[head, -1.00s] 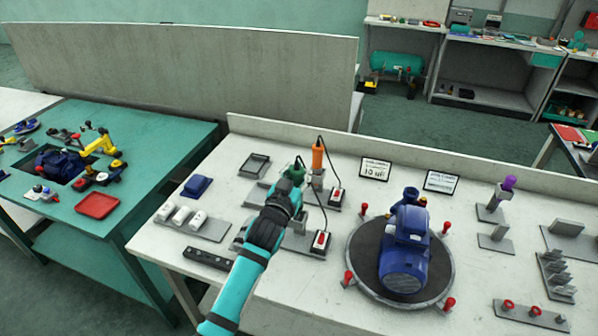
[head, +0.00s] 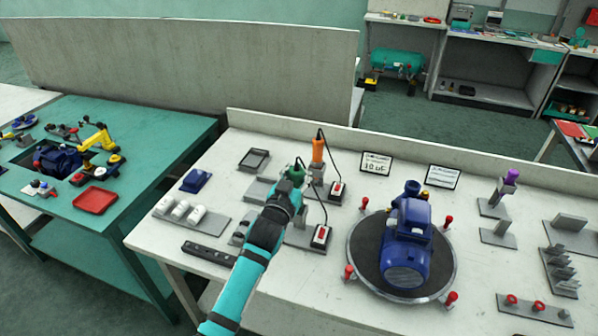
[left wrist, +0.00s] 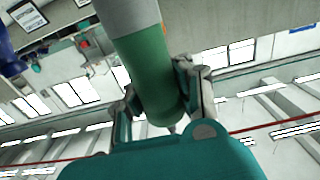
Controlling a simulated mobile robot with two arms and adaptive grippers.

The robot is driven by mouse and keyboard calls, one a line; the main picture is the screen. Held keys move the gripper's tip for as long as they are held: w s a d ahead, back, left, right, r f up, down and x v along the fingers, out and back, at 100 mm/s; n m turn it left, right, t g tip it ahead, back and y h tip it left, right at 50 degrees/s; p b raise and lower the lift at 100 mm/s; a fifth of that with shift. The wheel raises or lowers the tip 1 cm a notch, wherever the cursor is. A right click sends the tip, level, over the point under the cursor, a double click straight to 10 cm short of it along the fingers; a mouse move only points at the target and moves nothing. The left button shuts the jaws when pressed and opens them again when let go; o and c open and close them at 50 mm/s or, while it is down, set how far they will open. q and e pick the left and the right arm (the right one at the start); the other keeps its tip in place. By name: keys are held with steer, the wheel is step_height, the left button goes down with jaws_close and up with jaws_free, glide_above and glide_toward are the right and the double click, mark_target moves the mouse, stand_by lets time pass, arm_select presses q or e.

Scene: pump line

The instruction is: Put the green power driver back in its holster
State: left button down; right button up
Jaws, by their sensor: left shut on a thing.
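The green power driver (head: 299,167) is held in my left gripper (head: 290,187), above the middle of the pale bench. In the left wrist view its green body (left wrist: 150,80) with a grey end lies between the two fingers (left wrist: 163,92), which are closed on it. A dark cord runs from near it down to a box with a red switch (head: 321,236). That box sits on a grey base (head: 300,239), partly hidden by my left arm. I cannot make out the green driver's holster clearly behind the gripper and arm. My right gripper is not in view.
An orange driver (head: 318,150) stands upright just behind the green one, with its own cord and switch box (head: 337,189). A blue pump (head: 408,240) on a round turntable (head: 357,262) stands to the right.

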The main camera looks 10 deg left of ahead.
arm_select(q)
steer(key=shift+f+b, duration=1.05)
steer(key=shift+f, duration=0.6)
steer(key=c, duration=1.2)
jaws_free()
steer(key=shift+o, duration=0.3)
steer(key=shift+f, duration=0.15)
steer(key=shift+s, duration=0.1)
steer(key=shift+s+r+p, duration=0.2)
steer(key=shift+s+p, duration=0.65)
steer(key=shift+s, duration=0.25)
steer(key=s+p, duration=0.1)
steer(key=s, duration=0.2)
steer(key=shift+s+a+p, duration=0.2)
steer(key=shift+s+p, duration=0.1)
steer(key=shift+p, duration=0.1)
